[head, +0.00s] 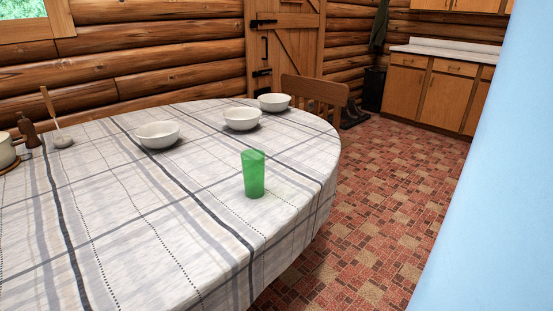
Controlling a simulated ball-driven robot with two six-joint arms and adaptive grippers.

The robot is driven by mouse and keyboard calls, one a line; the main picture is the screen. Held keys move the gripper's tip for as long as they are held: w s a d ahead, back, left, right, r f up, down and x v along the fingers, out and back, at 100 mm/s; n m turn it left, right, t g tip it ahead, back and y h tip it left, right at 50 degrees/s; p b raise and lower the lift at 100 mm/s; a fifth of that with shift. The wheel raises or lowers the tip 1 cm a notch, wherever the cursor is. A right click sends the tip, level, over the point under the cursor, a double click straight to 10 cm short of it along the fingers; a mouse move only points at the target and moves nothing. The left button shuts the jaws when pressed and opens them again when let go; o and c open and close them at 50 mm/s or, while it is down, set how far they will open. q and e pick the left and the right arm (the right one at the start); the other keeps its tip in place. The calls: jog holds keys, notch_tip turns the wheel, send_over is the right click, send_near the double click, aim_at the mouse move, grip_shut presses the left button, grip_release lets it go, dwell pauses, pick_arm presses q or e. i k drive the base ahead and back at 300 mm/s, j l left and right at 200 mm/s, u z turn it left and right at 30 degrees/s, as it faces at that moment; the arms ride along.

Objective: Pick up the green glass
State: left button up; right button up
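The green glass (253,175) stands upright on the table near its right front edge. It is a tall tumbler that widens toward the top, and nothing touches it. The table (130,240) is covered with a white and grey checked cloth. Neither of my grippers shows in the head view, so I cannot see whether they are open or shut.
Three white bowls, the left one (158,135), the middle one (242,119) and the right one (274,102), stand behind the glass. A ladle (62,140) and a pot (6,152) are at the far left. A wooden chair (315,90) stands behind the table. The tiled floor (390,200) at right is clear.

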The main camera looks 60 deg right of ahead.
aim_at(253, 161)
jog(key=z, duration=1.7)
jog(key=i+l, duration=0.2)
jog(key=i+l+u, duration=0.15)
jog(key=u, duration=0.2)
jog(key=i+l+u, duration=0.1)
jog(key=l+u, duration=0.3)
jog(key=i+l+u, duration=0.1)
jog(key=u, duration=0.25)
jog(key=k+l, duration=0.05)
jog(key=l, duration=0.05)
